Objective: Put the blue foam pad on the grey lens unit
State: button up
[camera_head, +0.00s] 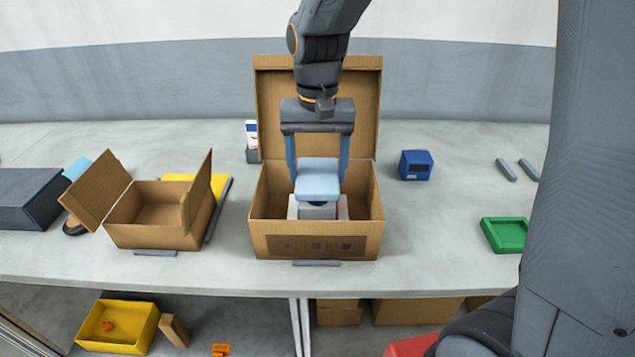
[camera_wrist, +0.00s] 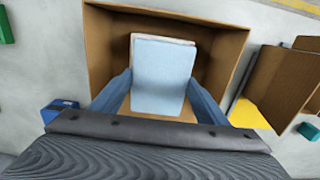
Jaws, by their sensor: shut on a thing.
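The blue foam pad (camera_head: 318,180) is a light blue block between the two fingers of my gripper (camera_head: 317,172), inside the open top of a cardboard box. My gripper is shut on it. The grey lens unit (camera_head: 317,211) stands in the box directly below the pad, partly hidden by it. I cannot tell whether the pad touches it. In the wrist view the pad (camera_wrist: 163,76) fills the space between the fingertips and covers nearly all of what lies beneath.
The cardboard box (camera_head: 272,226) has a raised lid at its back and walls around my gripper. A smaller open box (camera_head: 150,235) stands to the left. A blue device (camera_head: 416,165) and a green tray (camera_head: 506,235) are to the right. Bare table lies between.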

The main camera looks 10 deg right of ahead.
aim_at(318, 175)
jog(key=shift+f+p, duration=0.3)
jog(key=shift+f, duration=1.8)
jog(key=shift+f, duration=0.15)
jog(key=o, duration=1)
notch_tip(318, 175, up, 12)
jog(key=shift+r+b, duration=0.2)
jog(key=shift+b, duration=0.85)
jog(key=shift+s, duration=0.15)
